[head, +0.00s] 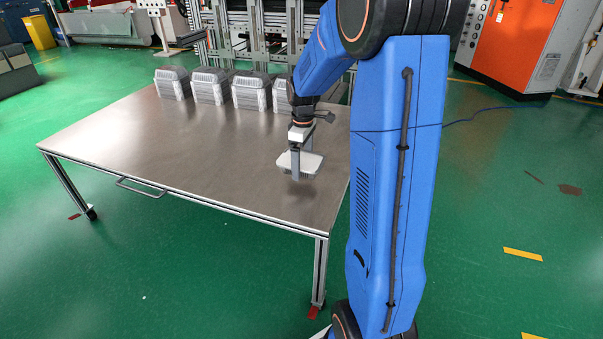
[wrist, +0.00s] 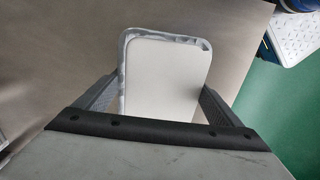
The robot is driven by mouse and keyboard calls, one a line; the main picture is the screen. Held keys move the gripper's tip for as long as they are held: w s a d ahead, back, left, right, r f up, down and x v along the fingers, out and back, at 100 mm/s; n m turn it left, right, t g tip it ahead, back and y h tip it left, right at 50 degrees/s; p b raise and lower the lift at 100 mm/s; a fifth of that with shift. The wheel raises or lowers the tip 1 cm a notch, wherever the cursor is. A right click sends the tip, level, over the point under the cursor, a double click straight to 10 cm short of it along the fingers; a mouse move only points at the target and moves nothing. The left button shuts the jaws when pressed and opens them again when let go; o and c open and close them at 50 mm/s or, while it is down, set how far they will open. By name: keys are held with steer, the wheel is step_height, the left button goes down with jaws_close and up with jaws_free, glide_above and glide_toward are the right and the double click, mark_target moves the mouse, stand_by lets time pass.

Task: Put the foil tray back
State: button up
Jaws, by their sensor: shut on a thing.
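A foil tray (head: 312,163) is held at my gripper (head: 298,172), over the right front part of the metal table (head: 130,150). A shadow lies on the table below it. In the wrist view the foil tray (wrist: 163,70) has a pale flat face and a crinkled silver rim. The fingers of my gripper (wrist: 162,100) are on its left and right sides, shut on it. The tray's near end is hidden behind the gripper body.
Several stacks of foil trays (head: 209,86) stand in a row along the table's back edge. My arm hides part of the right end of that row. The middle and left of the table are clear. An orange cabinet (head: 510,45) stands on the green floor at the back right.

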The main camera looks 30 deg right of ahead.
steer(key=shift+f, duration=2.3)
steer(key=shift+f, duration=0.1)
steer(key=o, duration=0.8)
